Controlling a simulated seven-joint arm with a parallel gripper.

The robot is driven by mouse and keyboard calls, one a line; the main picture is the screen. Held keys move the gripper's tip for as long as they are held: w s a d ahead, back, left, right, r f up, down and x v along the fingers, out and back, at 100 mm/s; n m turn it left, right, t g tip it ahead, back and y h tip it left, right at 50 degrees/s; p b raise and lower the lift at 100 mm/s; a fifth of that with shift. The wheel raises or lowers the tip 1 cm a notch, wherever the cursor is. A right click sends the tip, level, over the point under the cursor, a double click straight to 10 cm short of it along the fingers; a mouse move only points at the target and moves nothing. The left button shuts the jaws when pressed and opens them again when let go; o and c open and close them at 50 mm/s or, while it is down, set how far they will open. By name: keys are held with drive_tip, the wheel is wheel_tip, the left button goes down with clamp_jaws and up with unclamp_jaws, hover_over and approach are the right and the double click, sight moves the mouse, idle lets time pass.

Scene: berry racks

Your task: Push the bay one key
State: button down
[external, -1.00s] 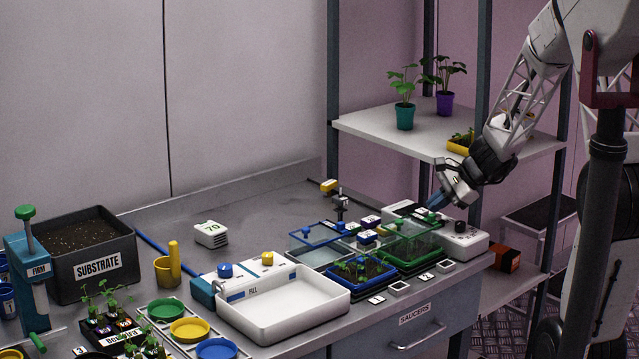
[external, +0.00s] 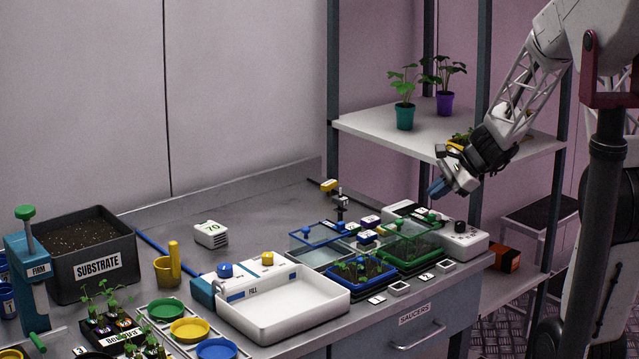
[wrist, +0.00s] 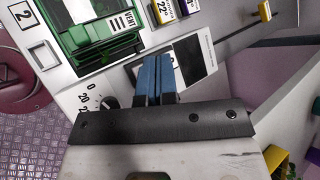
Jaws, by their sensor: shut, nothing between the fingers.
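The bay one key (external: 399,288) looks like a small pale square beside the "1" label (external: 376,299) on the front strip of the propagator unit, before the blue-rimmed tray (external: 352,286). A like square key (external: 446,266) sits beside the "2" label (external: 425,277); it also shows in the wrist view (wrist: 41,57). My gripper (external: 437,189) is shut and empty, its blue fingers above the back right of the unit, behind and above both keys. In the wrist view the fingers (wrist: 155,72) lie over the dark display panel. The bay one key is outside the wrist view.
A green-framed bay (external: 425,248) and a raised blue lid (external: 322,234) stand near the keys. A black dial (external: 460,227) is on the unit's right end. A white fill tray (external: 285,310) is at left. The shelf (external: 370,130) with potted plants is behind.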

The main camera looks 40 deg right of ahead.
drive_tip(key=shift+r, duration=1.7)
drive_tip(key=s+a+r+n+g+h, duration=0.1)
drive_tip(key=s+a+r+n+g, duration=0.15)
drive_tip(key=s+a+n, duration=0.35)
drive_tip(key=s+a+r+n+g, duration=0.1)
drive_tip(key=s+a+r+n, duration=0.15)
drive_tip(key=s+a, duration=0.35)
drive_tip(key=s+a+r+n+h, duration=0.1)
drive_tip(key=s+a+n+h, duration=0.1)
drive_tip(key=s+n, duration=0.3)
drive_tip(key=s+a+r+n+h, duration=0.2)
drive_tip(key=s+a+n+h, duration=0.1)
drive_tip(key=s, duration=0.7)
drive_tip(key=shift+a+r+n+g, duration=0.25)
drive_tip(key=shift+a+n+g, duration=0.2)
drive_tip(key=shift+a+n, duration=0.4)
